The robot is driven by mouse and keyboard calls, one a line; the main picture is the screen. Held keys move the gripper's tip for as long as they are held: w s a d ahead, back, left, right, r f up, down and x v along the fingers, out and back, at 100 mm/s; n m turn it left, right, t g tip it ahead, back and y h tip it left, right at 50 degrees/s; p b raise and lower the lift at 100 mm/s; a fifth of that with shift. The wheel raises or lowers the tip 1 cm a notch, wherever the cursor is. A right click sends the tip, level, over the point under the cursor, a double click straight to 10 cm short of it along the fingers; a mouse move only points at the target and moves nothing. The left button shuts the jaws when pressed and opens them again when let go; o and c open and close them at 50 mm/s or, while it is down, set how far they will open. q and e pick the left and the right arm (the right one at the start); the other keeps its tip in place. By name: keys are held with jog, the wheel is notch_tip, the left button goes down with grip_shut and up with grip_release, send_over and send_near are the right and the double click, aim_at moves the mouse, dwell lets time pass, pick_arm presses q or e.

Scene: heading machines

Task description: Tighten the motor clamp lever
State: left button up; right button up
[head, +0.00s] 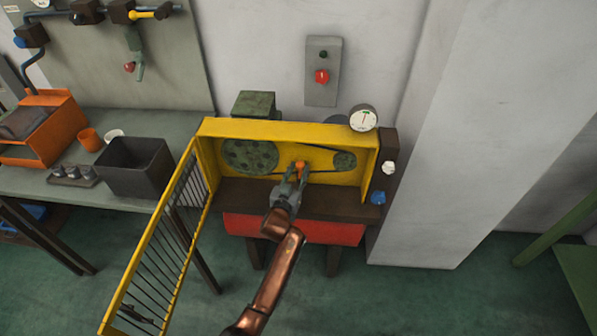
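The motor clamp lever, seen as a small orange piece (302,165), is inside the yellow machine housing (285,128), between the large pulley (250,156) and the small pulley (344,161). My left gripper (298,172) reaches into the housing from the front. Its fingertips are at the orange piece, one on each side. I cannot tell whether they press on it. The lower part of the lever is hidden by the gripper. My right gripper is not in view.
The yellow barred guard door (160,245) stands swung open at the left. A pressure gauge (363,118) sits at the housing's top right corner. A wall box with a red button (322,76) is above. A workbench (110,195) with a dark bin (135,166) stands left.

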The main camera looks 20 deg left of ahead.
pick_arm(q)
jog(key=shift+d+f, duration=0.1)
jog(key=shift+s, duration=0.25)
jog(key=s+d, duration=0.1)
jog(key=s, duration=1)
jog(key=shift+s+d+r, duration=0.15)
jog(key=shift+s+r, duration=0.05)
jog(key=shift+r, duration=0.25)
